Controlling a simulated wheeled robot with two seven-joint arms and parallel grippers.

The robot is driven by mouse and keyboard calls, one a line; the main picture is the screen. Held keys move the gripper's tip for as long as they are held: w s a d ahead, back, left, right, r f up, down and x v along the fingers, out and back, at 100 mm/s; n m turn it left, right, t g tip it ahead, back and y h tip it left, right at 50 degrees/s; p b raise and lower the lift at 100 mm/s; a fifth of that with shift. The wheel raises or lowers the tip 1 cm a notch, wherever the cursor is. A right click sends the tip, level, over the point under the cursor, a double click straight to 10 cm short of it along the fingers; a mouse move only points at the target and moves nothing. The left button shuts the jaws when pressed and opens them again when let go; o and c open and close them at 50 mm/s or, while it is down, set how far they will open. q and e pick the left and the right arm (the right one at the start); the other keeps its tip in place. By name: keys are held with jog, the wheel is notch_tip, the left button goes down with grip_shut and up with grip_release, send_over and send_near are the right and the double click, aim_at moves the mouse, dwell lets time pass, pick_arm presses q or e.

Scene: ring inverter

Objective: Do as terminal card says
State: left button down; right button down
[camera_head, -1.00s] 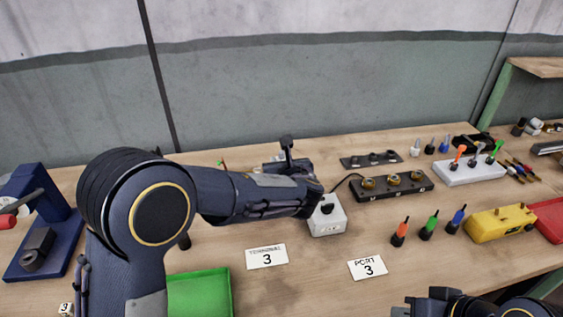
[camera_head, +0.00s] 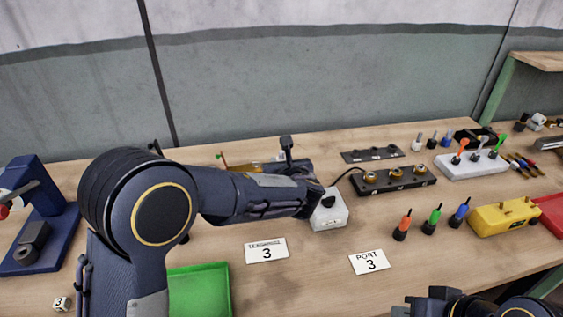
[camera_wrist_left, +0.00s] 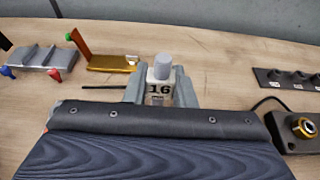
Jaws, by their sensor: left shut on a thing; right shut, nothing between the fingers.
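A white card reading "TERMINAL 3" (camera_head: 266,250) and one reading "PORT 3" (camera_head: 369,262) lie on the table. A black block with three gold terminals (camera_head: 394,181) stands behind them; part of it shows in the left wrist view (camera_wrist_left: 296,132). A dark cable runs from its left end. My left gripper (camera_wrist_left: 159,90) is shut on a small pale piece marked 16 (camera_wrist_left: 160,68) with a grey cylindrical top. In the head view my left forearm and wrist largely hide the piece. My right gripper (camera_head: 428,302) is shut and empty at the bottom edge, partly cut off.
A white box with a black knob (camera_head: 328,212) stands beside my left wrist. Orange, green and blue plugs (camera_head: 432,220) stand near a yellow block (camera_head: 503,216). A flat black strip (camera_head: 372,154) lies behind. A green tray (camera_head: 200,288) is front left; a blue stand (camera_head: 40,225) is far left.

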pick_arm(q)
jog(key=shift+f+b, duration=0.45)
jog(key=shift+f, duration=0.15)
jog(key=c, duration=1.1)
grip_release()
jog(key=v, duration=0.7)
jog(key=shift+s+d+r, duration=0.1)
jog(key=shift+s+r, duration=0.1)
jog(key=shift+s, duration=0.15)
